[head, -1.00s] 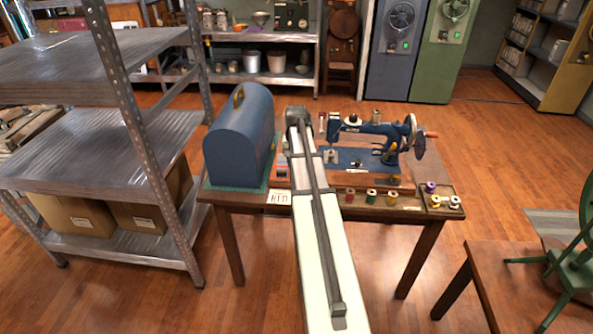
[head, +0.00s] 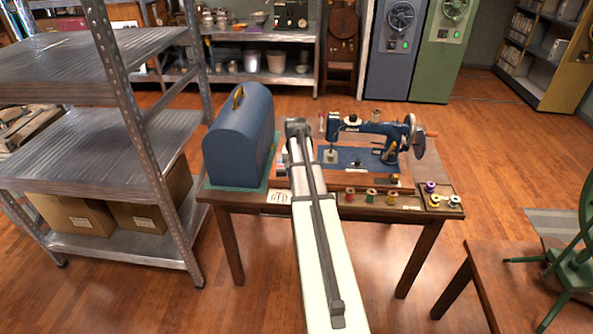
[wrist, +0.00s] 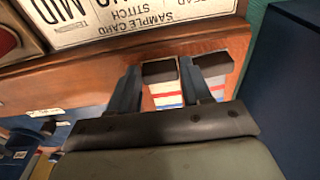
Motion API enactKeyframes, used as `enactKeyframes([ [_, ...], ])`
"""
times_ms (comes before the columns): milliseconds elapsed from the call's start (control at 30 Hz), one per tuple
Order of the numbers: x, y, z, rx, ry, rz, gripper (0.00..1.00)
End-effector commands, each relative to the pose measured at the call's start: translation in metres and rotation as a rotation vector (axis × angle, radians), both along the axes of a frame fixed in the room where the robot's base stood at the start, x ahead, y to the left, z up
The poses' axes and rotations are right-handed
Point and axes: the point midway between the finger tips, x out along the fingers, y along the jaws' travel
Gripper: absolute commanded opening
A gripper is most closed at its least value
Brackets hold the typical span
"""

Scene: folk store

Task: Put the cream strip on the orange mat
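My gripper (wrist: 160,75) is open in the wrist view, its two dark fingers spread at the edge of the wooden table. A pale strip (wrist: 166,97) with red and blue bands and a dark brown end shows between the fingers. I cannot tell whether they touch it. A second similar banded strip (wrist: 218,83) shows just right of the right finger. I cannot tell which strip is the cream one. In the head view my arm hides the gripper and the strips. I cannot pick out an orange mat in either view.
A blue domed case (head: 238,135) stands left of my arm and a blue sewing machine (head: 365,140) right of it. A tray with thread spools (head: 371,196) lies at the front right of the table. A printed sample card (wrist: 140,18) is at the table edge.

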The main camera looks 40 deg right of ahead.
Motion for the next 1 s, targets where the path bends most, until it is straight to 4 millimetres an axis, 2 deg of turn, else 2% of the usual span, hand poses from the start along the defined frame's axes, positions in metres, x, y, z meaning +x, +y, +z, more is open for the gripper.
enactKeyframes([
  [267, 0.0, 0.0, 0.001, 0.0, 0.0, 0.0, 0.52],
  [467, -0.001, 0.001, 0.013, -0.001, -0.001, 0.0, 0.52],
  [1000, -0.008, 0.008, 0.097, -0.001, -0.001, 0.0, 0.52],
])
